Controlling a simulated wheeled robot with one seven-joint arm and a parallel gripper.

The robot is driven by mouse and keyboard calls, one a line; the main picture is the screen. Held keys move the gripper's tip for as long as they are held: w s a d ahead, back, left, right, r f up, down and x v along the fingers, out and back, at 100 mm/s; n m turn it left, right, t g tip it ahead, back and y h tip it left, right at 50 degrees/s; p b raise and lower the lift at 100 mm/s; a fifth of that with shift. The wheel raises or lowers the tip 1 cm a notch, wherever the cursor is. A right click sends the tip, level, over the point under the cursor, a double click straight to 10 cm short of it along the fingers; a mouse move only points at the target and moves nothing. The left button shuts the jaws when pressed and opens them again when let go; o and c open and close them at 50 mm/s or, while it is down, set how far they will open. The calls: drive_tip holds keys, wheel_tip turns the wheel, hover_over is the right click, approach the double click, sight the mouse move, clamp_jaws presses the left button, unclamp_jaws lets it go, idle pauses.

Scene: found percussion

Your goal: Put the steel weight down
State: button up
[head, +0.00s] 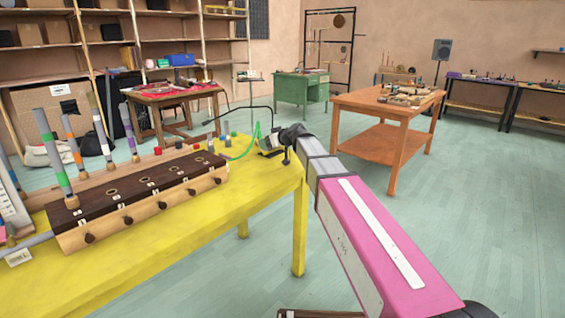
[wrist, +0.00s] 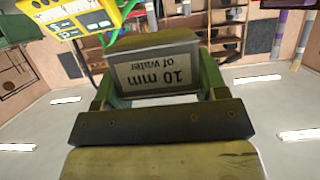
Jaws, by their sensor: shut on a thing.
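The steel weight (wrist: 158,75) is a grey block with a pale label reading "10 mm of water", upside down in the wrist view. My gripper (wrist: 157,58) is shut on it, with a greenish finger on each side. In the head view my gripper (head: 273,142) is at the far right corner of the yellow table (head: 130,268). It is small and dark there, and I cannot tell whether the weight touches the tabletop.
A long wooden box (head: 140,200) with a dark top and several knobs lies on the yellow table. A green tube (head: 243,150) curves up near my gripper. An orange wooden table (head: 385,108) stands beyond, with open floor between.

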hover_over(288, 167)
drive_tip(key=f, duration=0.5)
drive_tip(key=shift+s, duration=0.2)
drive_tip(key=shift+d+f, duration=0.1)
drive_tip(key=shift+f, duration=1.9)
drive_tip(key=shift+f, duration=0.15)
drive_tip(key=o, duration=1.1)
